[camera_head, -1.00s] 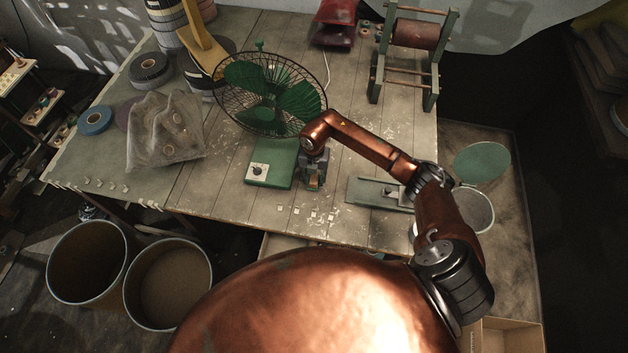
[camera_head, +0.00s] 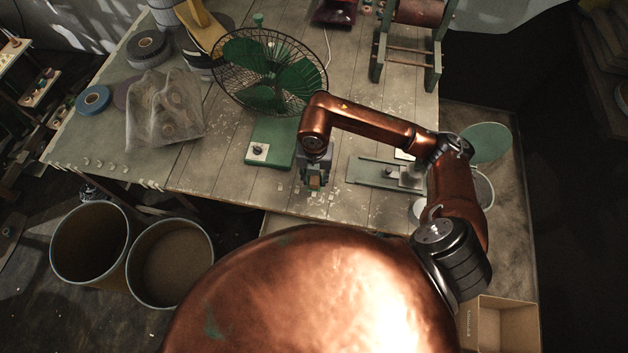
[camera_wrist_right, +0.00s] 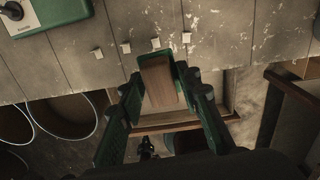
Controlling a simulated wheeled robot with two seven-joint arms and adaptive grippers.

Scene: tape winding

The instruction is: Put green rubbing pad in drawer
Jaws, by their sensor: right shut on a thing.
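The green rubbing pad (camera_wrist_right: 163,83) shows in the right wrist view as a small block with a brown face and green edges. My right gripper (camera_wrist_right: 158,88) is shut on it, one green finger on each side. In the head view my right gripper (camera_head: 314,180) is near the table's front edge, with the pad small at its tip. The drawer (camera_wrist_right: 185,125) stands open below the table edge in the wrist view, just beyond the pad and partly hidden by the fingers. Its edge barely shows in the head view. My left gripper is not in view.
A green fan (camera_head: 270,75) stands on the table (camera_head: 225,185) behind my right gripper. Several small pale pieces lie along the table's front edge. A green plate with a slider (camera_head: 380,172) is to the right. Two round bins (camera_head: 172,275) stand at lower left.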

